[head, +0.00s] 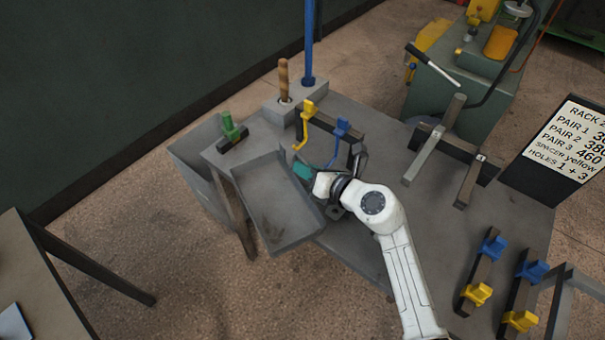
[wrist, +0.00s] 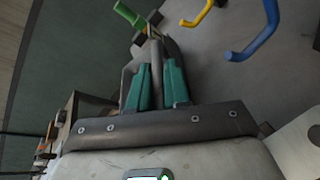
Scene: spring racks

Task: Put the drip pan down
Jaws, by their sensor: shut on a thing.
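The drip pan (head: 268,217) is a shallow grey metal tray with low walls and a dark stain on its floor. In the head view it lies at the near left edge of the workbench (head: 375,130), and much of it reaches out past that edge. My gripper (head: 304,172) is at the pan's right wall. In the wrist view its teal fingers (wrist: 156,85) are shut on the pan's grey wall (wrist: 155,52). I cannot tell whether the pan touches the bench top.
A green-handled tool (head: 232,131) lies just behind the pan. A rack bar with yellow (head: 304,120) and blue (head: 341,128) hooks stands close to my gripper. A grey block with a wooden handle (head: 284,80) is at the back corner. Bench top further right is partly clear.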

